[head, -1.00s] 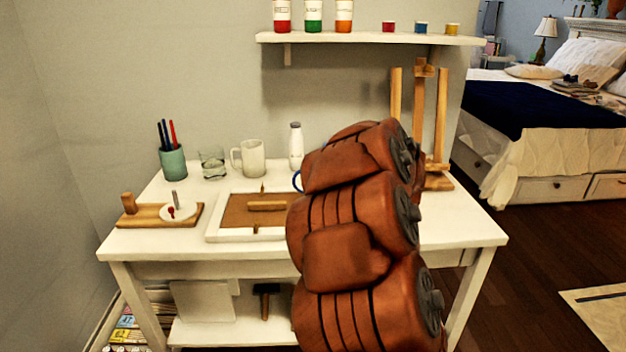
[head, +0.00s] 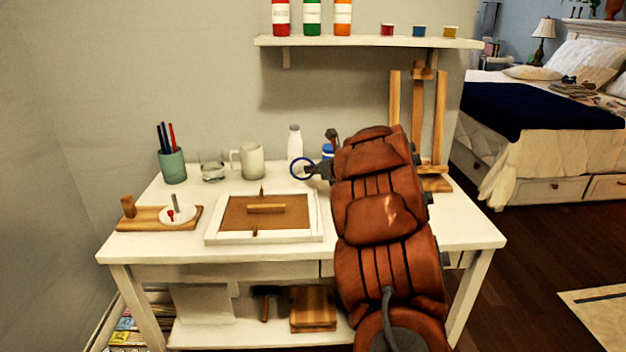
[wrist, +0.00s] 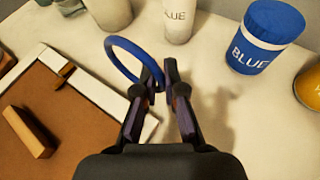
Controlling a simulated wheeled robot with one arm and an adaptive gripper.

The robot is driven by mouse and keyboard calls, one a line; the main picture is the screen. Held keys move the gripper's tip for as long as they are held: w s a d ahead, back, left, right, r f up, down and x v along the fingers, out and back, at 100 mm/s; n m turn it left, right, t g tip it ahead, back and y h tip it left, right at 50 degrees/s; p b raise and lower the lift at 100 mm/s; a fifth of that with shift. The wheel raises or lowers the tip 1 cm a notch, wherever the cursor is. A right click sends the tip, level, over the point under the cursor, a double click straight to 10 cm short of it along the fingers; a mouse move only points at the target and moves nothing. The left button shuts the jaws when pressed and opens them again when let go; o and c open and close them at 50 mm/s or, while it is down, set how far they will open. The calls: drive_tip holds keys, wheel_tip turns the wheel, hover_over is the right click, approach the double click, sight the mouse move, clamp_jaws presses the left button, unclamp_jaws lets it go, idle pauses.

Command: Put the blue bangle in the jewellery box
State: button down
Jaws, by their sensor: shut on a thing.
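The blue bangle (head: 292,169) is a thin ring held above the white table (head: 380,226). My gripper (head: 317,169) is shut on the bangle's near right edge, as the wrist view (wrist: 160,78) shows. The ring tilts out to the left of the fingertips (wrist: 109,44). Below and left is a shallow white-framed box or tray (head: 214,232) with a brown inside and a small wooden bar. It also shows at the left of the wrist view (wrist: 85,103). I cannot tell whether it is the jewellery box.
A white bottle (head: 295,145), a mug (head: 250,160), a glass (head: 211,166) and a pen cup (head: 173,167) stand at the back. A blue-lidded jar (wrist: 262,40) stands near the gripper. A wooden easel (head: 418,115) stands at right. A wooden board (head: 145,222) lies at left.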

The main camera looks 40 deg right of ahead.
drive_tip(key=shift+w+d+f, duration=0.1)
drive_tip(key=shift+w+f, duration=0.05)
drive_tip(key=shift+f, duration=0.1)
drive_tip(key=shift+f+b, duration=0.4)
drive_tip(key=shift+f, duration=1.1)
drive_tip(key=shift+f, duration=0.1)
drive_tip(key=c, duration=1.3)
unclamp_jaws()
drive_tip(key=shift+o, duration=0.2)
